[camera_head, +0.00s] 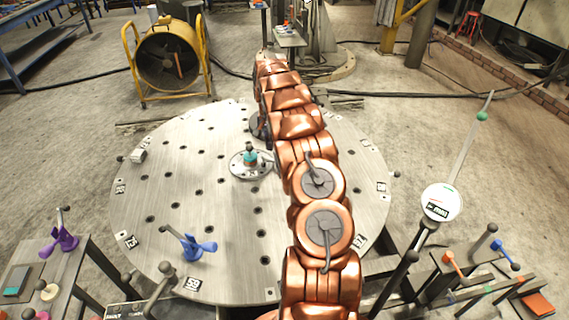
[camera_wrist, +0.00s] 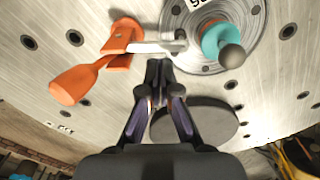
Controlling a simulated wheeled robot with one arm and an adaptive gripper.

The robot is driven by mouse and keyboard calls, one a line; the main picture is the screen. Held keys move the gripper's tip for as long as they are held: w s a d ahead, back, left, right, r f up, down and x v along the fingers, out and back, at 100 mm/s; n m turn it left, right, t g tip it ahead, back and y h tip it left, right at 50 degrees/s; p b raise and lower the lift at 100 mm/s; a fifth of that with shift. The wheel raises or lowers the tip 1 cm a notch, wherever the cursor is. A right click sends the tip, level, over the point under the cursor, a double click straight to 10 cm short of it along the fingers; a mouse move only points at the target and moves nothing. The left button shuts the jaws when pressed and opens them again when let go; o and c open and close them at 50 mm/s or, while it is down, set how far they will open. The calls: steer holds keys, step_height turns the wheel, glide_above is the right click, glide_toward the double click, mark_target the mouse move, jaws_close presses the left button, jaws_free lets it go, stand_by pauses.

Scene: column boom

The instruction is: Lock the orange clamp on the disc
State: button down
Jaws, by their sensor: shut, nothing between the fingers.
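The orange clamp (camera_wrist: 122,40) is on the disc (camera_wrist: 30,75) in the wrist view. Its thick orange handle (camera_wrist: 72,84) points to the lower left, and its metal bar (camera_wrist: 150,47) reaches right toward the round hub (camera_wrist: 188,55). I cannot tell from this whether it is locked. In the head view my copper arm crosses the disc (camera_head: 215,205) and I do not see this clamp there. My gripper (camera_wrist: 159,68) is shut and empty, its fingertips just below the bar's right end; I cannot tell whether they touch.
A teal knob with a grey ball (camera_wrist: 220,44) stands on the hub. A blue clamp (camera_head: 192,247) sits near the disc's front edge. A purple clamp (camera_head: 62,238) is on the left bench. A gauge post (camera_head: 441,203) stands right. A yellow fan (camera_head: 168,62) stands behind.

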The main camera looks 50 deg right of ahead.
step_height(320, 180, up, 5)
steer(key=shift+f, duration=0.1)
stand_by(0.4)
stand_by(0.4)
steer(key=s+a+r+n, duration=0.2)
steer(key=s+a+r, duration=0.3)
steer(key=a, duration=0.4)
steer(key=s+a+r+n+g, duration=0.15)
steer(key=s+a+r, duration=0.3)
steer(key=a, duration=0.55)
steer(key=s+a+r+n, duration=0.35)
steer(key=a+r, duration=0.25)
steer(key=a, duration=0.3)
steer(key=s+a+f+n, duration=0.1)
steer(key=s+a+n, duration=0.1)
steer(key=s+a, duration=0.3)
steer(key=s+a+f+n, duration=0.1)
steer(key=s+a, duration=0.4)
steer(key=s, duration=0.7)
steer(key=s+a+f+n, duration=0.1)
steer(key=s+a+n, duration=0.2)
steer(key=s, duration=0.6)
steer(key=a, duration=0.2)
steer(key=shift+s+a, duration=0.3)
steer(key=shift+a, duration=0.05)
